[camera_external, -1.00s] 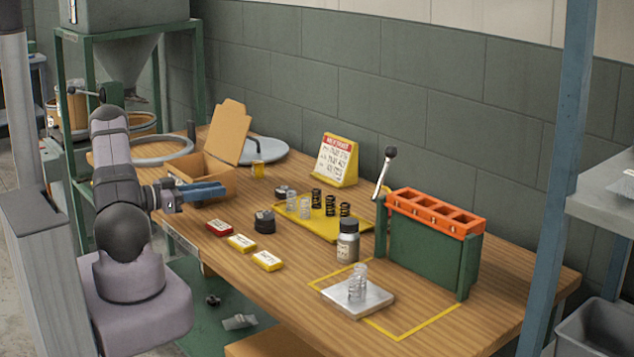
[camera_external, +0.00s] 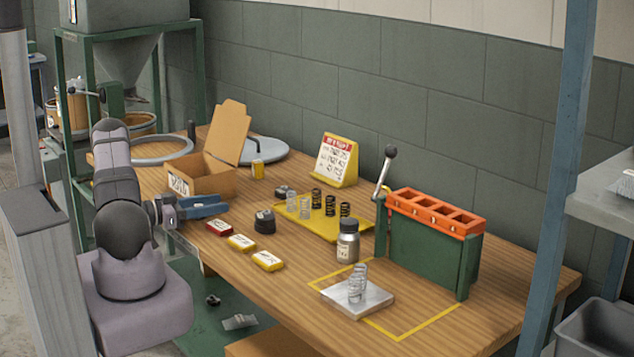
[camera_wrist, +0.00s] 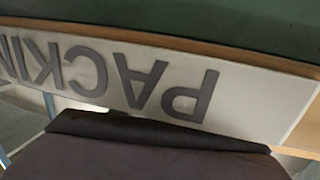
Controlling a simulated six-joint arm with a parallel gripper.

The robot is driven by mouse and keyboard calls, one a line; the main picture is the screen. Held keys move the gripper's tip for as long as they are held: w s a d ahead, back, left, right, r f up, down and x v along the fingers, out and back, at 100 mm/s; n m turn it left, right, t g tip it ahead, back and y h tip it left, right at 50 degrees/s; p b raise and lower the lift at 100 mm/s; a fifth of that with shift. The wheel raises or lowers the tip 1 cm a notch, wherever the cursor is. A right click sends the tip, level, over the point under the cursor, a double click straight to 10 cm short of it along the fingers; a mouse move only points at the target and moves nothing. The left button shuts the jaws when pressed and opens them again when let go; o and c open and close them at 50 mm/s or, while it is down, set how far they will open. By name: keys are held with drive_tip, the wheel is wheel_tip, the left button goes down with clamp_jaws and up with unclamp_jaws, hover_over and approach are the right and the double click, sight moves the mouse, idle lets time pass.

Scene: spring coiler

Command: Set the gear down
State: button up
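My gripper (camera_external: 207,207), with blue fingers, hovers at the left edge of the wooden bench, in front of the open cardboard box. I cannot tell whether the fingers are apart or closed. No gear can be made out with certainty, in the fingers or elsewhere. A dark round knob-like piece (camera_external: 264,221) stands on the bench to the right of my gripper. A small dark piece (camera_external: 212,300) lies on the green floor mat below. The wrist view shows an upside-down packing sign (camera_wrist: 130,80) close up, with no fingertips or gear in it.
The cardboard box (camera_external: 203,178) stands behind my gripper. Red and yellow small boxes (camera_external: 241,242) lie in front of it to the right. A yellow tray (camera_external: 325,226) of springs, a bottle (camera_external: 347,241) and a green coiler stand (camera_external: 428,250) stand further right.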

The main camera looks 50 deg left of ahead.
sight(187, 221)
drive_tip(key=shift+s, duration=0.1)
idle(0.3)
drive_tip(key=b+v, duration=0.1)
drive_tip(key=v, duration=0.2)
drive_tip(key=b+v, duration=0.1)
drive_tip(key=v, duration=0.1)
drive_tip(key=shift+s+f+b, duration=0.3)
drive_tip(key=shift+f+b, duration=0.05)
drive_tip(key=shift+f, duration=0.05)
drive_tip(key=shift+o, duration=0.5)
drive_tip(key=shift+v, duration=0.85)
drive_tip(key=shift+r, duration=0.15)
drive_tip(key=shift+w+b, duration=0.1)
drive_tip(key=shift+b, duration=0.45)
